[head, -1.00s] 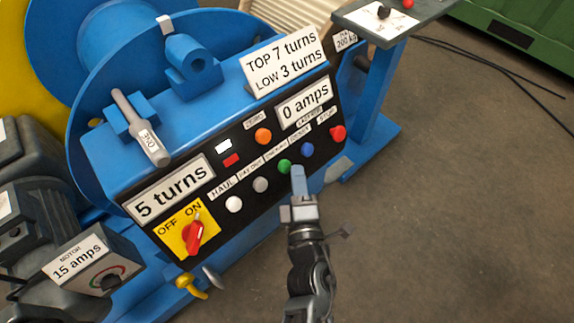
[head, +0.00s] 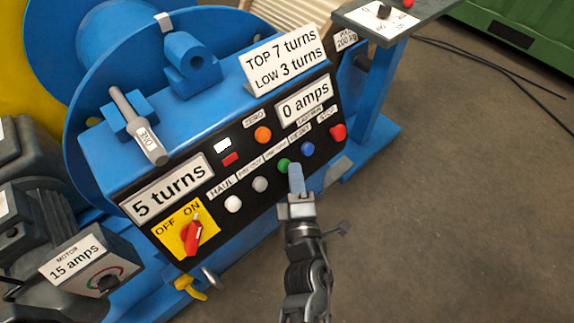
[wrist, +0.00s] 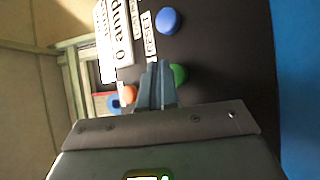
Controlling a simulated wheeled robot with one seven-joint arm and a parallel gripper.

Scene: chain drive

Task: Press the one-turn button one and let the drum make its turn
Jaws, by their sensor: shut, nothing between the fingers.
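The green button (head: 284,165) sits in the lower row of the black control panel (head: 205,176), below a small label that looks like one-turn. My gripper (head: 295,168) is shut and empty, its fingertips just right of the green button. In the wrist view, the shut fingers (wrist: 157,72) overlap the left side of the green button (wrist: 179,75); I cannot tell whether they touch it. The turns display (head: 167,187) reads 5 turns, and the amps display (head: 305,101) reads 0 amps. The blue drum (head: 110,35) stands behind the panel.
The blue button (head: 307,148) and red button (head: 338,131) lie right of the green one; grey (head: 260,184) and white (head: 233,204) buttons lie left. The red switch (head: 193,234) is on a yellow OFF/ON plate. Open floor (head: 450,210) lies to the right.

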